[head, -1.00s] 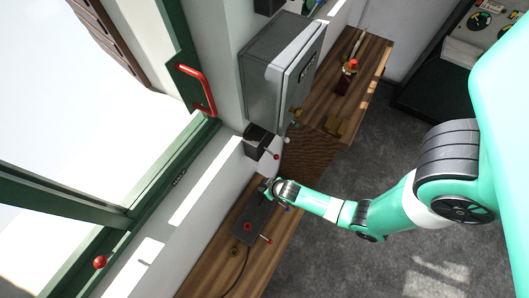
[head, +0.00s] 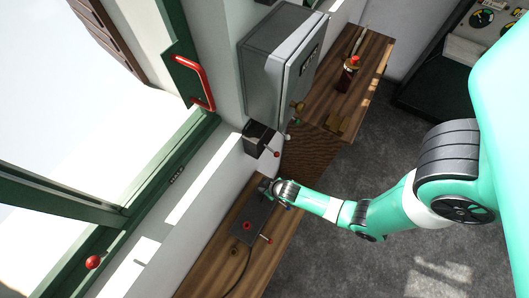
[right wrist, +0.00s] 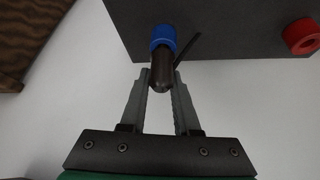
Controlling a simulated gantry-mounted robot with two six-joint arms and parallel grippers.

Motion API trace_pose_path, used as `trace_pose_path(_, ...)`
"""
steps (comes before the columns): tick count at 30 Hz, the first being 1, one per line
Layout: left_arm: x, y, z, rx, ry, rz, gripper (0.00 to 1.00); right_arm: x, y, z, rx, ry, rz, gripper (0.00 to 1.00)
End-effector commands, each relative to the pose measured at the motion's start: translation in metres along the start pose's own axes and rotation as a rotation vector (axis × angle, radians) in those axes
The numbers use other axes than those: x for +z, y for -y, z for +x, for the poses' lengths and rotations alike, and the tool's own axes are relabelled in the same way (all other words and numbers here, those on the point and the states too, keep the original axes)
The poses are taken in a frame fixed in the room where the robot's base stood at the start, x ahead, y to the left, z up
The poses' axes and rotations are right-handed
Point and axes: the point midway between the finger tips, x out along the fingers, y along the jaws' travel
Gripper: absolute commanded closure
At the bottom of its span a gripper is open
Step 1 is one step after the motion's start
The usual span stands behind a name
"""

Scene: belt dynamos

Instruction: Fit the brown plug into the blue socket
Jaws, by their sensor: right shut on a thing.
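The brown plug (right wrist: 162,72) is a short dark cylinder between the fingertips of my right gripper (right wrist: 161,82) in the right wrist view. My gripper is shut on it. The blue socket (right wrist: 163,37) is a round collar on the dark panel (right wrist: 240,22). The plug's far end meets the blue collar in this view; how deep it sits inside cannot be told. In the head view my right gripper (head: 268,187) is at the upper end of the same dark panel (head: 256,215), and the plug and blue socket are too small or hidden there. My left gripper is not in view.
A red ring socket (right wrist: 302,37) is on the same panel. A thin dark lever (right wrist: 187,48) stands close beside the blue socket. A red-knobbed lever (head: 267,240) and a cable (head: 240,272) are near the panel's lower end. A black box (head: 258,138) is on the wall above.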

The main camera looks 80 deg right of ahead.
Motion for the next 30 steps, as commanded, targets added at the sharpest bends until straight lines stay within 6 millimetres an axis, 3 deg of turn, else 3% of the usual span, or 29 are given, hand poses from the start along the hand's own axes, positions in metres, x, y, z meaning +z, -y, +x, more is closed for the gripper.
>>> trace_pose_path(10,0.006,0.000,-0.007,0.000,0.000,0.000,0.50,0.005,0.000,0.009,0.000,0.000,0.000,1.00)
trace_pose_path(11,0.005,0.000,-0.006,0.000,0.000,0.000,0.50,0.004,0.000,0.008,0.000,0.000,0.000,0.66)
trace_pose_path(16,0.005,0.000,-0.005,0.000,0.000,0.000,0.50,0.004,0.000,0.007,0.000,0.000,0.000,0.36)
trace_pose_path(25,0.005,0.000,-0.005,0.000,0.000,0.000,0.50,0.004,0.000,0.006,0.000,0.000,0.000,0.35)
trace_pose_path(30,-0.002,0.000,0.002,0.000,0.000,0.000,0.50,0.003,0.000,-0.014,-0.001,-0.001,-0.001,0.35)
